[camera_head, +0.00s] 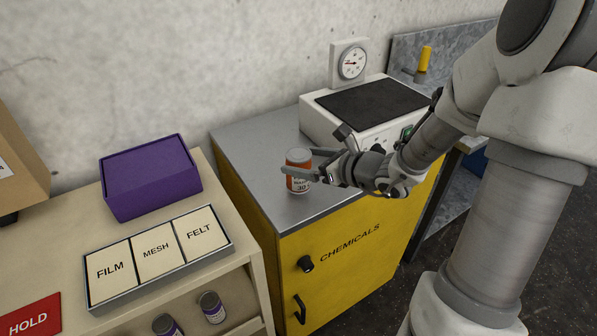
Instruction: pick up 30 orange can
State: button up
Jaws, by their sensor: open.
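The orange can (298,158), with a grey lid and a pale label that reads 30, stands upright on the grey top of the yellow chemicals cabinet (345,258), near its front edge. My gripper (296,163) reaches in from the right and is open. One finger passes in front of the can's right side and towards its left, and the other is behind it at lid height. The can is between the fingers. I cannot tell whether either finger touches it.
A white device with a dark top (318,122) and a gauge (352,64) stand behind my gripper. On the left, a beige shelf (240,268) holds a purple box (150,178) and a tray labelled FILM, MESH, FELT (160,275). Purple-labelled cans (212,308) stand below. The cabinet top's left part is clear.

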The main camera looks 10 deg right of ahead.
jog(key=x, duration=0.5)
jog(key=shift+a+b, duration=0.2)
jog(key=shift+b, duration=0.15)
jog(key=shift+r, duration=0.1)
grip_shut()
